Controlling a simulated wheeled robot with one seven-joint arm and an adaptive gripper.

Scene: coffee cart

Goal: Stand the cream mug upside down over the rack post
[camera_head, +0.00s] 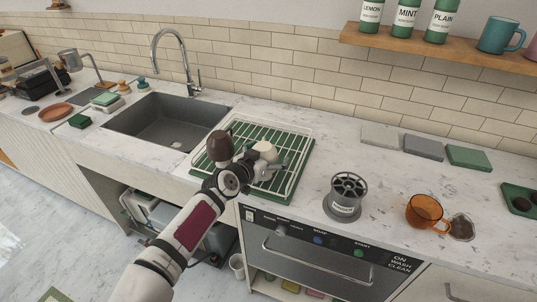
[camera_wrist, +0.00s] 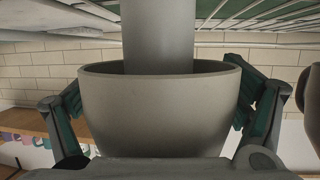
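The cream mug (camera_head: 265,151) is upside down at the dish rack (camera_head: 293,133). It fills the middle of the wrist view (camera_wrist: 160,112), its mouth facing the rack. A grey rack post (camera_wrist: 158,35) runs into the mug's mouth; how deep it reaches is hidden by the mug wall. The rim is still apart from the rack wires. My gripper (camera_head: 268,170) has one finger on each side of the mug and appears shut on it. In the head view my gripper partly covers the mug and hides the post.
A brown mug (camera_head: 220,145) is close on the left, upside down at the rack. A green mat (camera_head: 303,158) lies under the rack. The sink (camera_head: 165,122) is to the left.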

